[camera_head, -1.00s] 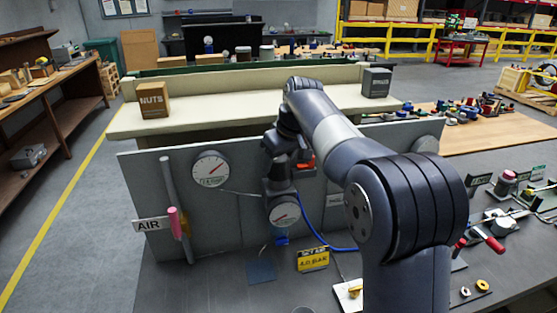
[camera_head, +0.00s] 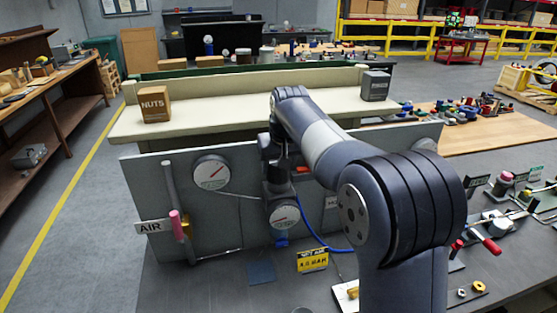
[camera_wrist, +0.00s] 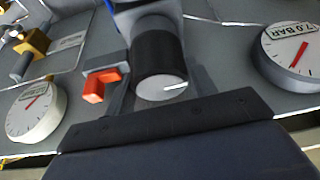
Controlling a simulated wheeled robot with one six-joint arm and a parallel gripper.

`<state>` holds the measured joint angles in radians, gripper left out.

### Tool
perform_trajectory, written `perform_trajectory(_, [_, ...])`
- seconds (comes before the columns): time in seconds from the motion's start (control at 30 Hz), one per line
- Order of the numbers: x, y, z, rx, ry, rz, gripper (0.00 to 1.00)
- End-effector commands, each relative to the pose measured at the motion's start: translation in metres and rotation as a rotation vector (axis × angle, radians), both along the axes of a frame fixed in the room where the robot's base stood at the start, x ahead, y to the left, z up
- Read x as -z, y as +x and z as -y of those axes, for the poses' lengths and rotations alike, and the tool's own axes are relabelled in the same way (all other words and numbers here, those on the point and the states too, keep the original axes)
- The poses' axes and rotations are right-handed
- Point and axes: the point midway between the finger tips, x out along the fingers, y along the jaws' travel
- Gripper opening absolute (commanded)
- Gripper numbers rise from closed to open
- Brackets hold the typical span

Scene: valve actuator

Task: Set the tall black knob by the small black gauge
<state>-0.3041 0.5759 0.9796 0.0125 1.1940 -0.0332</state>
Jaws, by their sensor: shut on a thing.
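The tall black knob (camera_wrist: 158,60) is a ribbed cylinder with a grey end bearing a white line, in the middle of the wrist view. My gripper (camera_wrist: 160,92) is shut on it, its grey fingers on either side. In the head view my gripper is above the regulator and partly hidden by my arm. The small black gauge (camera_head: 284,216) sits low on the regulator; its white face has a red needle, and its numbers are too small to read. It is not visible in the wrist view.
A larger gauge (camera_head: 210,172) is left on the grey panel (camera_head: 150,185); another gauge (camera_wrist: 36,111) is at the wrist view's left. A red-orange part (camera_wrist: 97,86) lies close beside the knob. A yellow card (camera_head: 312,260) and blue hose (camera_head: 318,238) are below right.

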Motion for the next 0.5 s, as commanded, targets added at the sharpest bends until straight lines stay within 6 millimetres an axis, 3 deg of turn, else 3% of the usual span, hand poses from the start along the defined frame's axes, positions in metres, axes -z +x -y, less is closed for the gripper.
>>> perform_trajectory(0.5, [-0.0017,0.0006,-0.0006,0.452,0.000,0.003,0.30])
